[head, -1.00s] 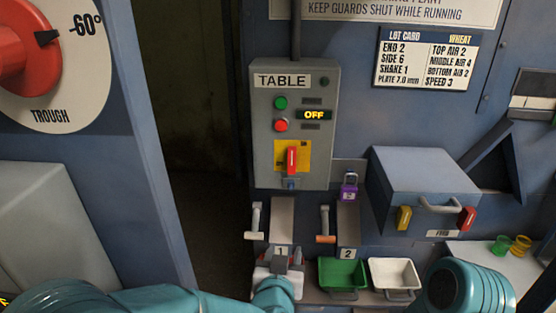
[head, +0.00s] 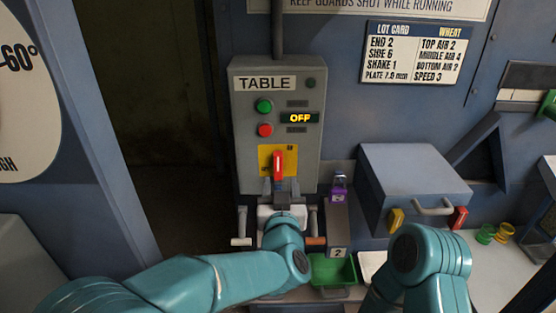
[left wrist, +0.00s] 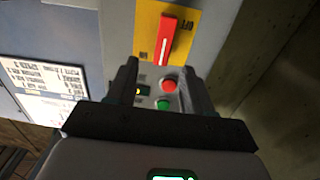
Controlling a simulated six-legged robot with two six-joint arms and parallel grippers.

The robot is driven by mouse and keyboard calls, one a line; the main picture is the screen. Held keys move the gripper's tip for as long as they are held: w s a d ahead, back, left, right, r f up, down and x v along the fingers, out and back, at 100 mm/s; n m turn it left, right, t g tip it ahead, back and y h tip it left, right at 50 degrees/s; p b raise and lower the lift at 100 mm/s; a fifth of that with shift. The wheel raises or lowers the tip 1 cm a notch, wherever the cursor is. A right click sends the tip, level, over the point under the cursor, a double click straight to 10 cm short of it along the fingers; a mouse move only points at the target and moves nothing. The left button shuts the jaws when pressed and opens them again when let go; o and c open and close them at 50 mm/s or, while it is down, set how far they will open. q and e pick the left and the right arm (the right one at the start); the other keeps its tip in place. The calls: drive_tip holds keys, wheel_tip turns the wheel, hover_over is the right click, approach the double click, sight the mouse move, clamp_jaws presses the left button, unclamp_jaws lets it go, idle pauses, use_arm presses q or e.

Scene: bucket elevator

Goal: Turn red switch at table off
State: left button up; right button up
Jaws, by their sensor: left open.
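The grey TABLE box (head: 300,148) hangs on the blue wall in the head view. Its red switch handle (head: 278,164) stands upright on a yellow plate (head: 264,156), and the display (head: 300,118) above reads OFF. My left gripper (head: 280,186) is open and empty just below the handle, its fingers pointing up at the box. In the left wrist view the red handle (left wrist: 168,40) lies beyond the open fingers, and I see no contact. A green button (head: 264,106) and a red button (head: 265,130) sit above the switch. My right gripper is out of view; only its arm shows.
A purple padlock (head: 338,186) hangs right of the box, near a blue-grey chest (head: 415,180). A green tray (head: 332,270) and a white tray (head: 371,264) stand below. Lever handles (head: 241,230) flank my left wrist. A dark opening lies left of the box.

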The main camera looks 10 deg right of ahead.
sight(278, 165)
use_arm(q)
drive_tip(key=p+x, duration=0.2)
drive_tip(key=x, duration=0.5)
drive_tip(key=shift+w+a, duration=0.15)
drive_tip(key=shift+w, duration=0.1)
drive_tip(key=shift+s+a+r, duration=0.15)
drive_tip(key=shift+a, duration=0.05)
drive_tip(key=shift+d, duration=0.15)
drive_tip(key=c, duration=0.3)
clamp_jaws()
